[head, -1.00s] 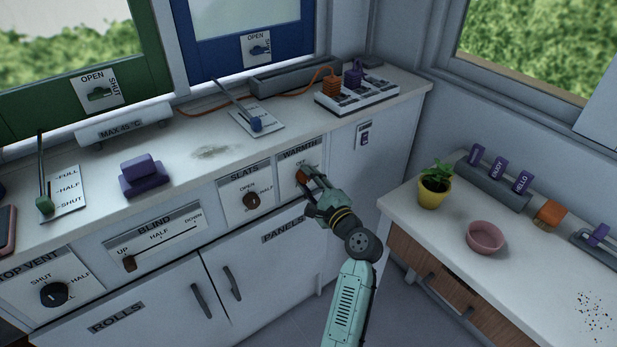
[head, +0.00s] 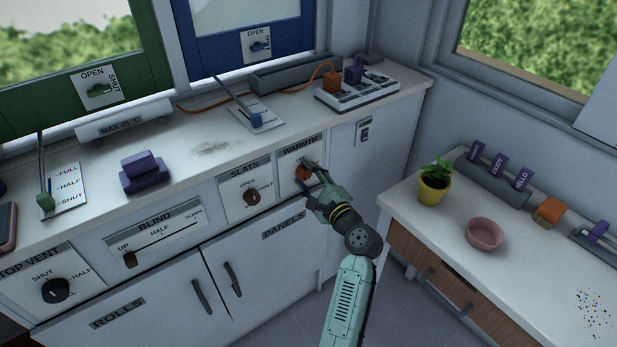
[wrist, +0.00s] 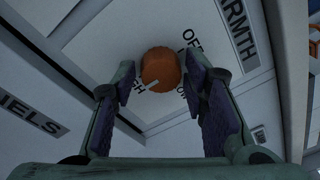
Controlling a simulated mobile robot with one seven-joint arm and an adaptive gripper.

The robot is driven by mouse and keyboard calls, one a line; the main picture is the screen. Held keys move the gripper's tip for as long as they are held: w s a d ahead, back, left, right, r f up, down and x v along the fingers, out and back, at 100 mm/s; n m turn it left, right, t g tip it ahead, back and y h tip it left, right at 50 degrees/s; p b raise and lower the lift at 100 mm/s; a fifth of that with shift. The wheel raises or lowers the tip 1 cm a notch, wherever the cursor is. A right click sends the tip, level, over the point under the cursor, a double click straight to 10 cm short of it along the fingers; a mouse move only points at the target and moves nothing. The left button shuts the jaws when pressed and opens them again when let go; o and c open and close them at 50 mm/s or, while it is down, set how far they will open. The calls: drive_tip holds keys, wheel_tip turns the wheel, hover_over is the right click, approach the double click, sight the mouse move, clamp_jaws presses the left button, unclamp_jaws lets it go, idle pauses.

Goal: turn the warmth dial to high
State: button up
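The warmth dial is an orange-brown round knob (head: 302,173) on a white plate under the WARMTH label (head: 299,149) on the cabinet front. In the wrist view the knob (wrist: 160,66) has a white pointer line aimed down-left, at the partly hidden word ending in "GH". OFF shows at its upper right; another mark at its lower right is partly covered. My gripper (head: 313,177) is open in front of the dial. In the wrist view its two fingers stand either side, just below the knob, with gaps between them and it.
The slats dial (head: 251,197) sits on the panel just left. The counter (head: 210,152) above holds a purple block (head: 144,172), a lever plate (head: 257,119) and a power strip (head: 357,95). A side table with a potted plant (head: 435,182) and a pink bowl (head: 485,234) stands right.

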drive_tip(key=shift+o, duration=0.8)
drive_tip(key=v, duration=1.2)
drive_tip(key=shift+s, duration=0.1)
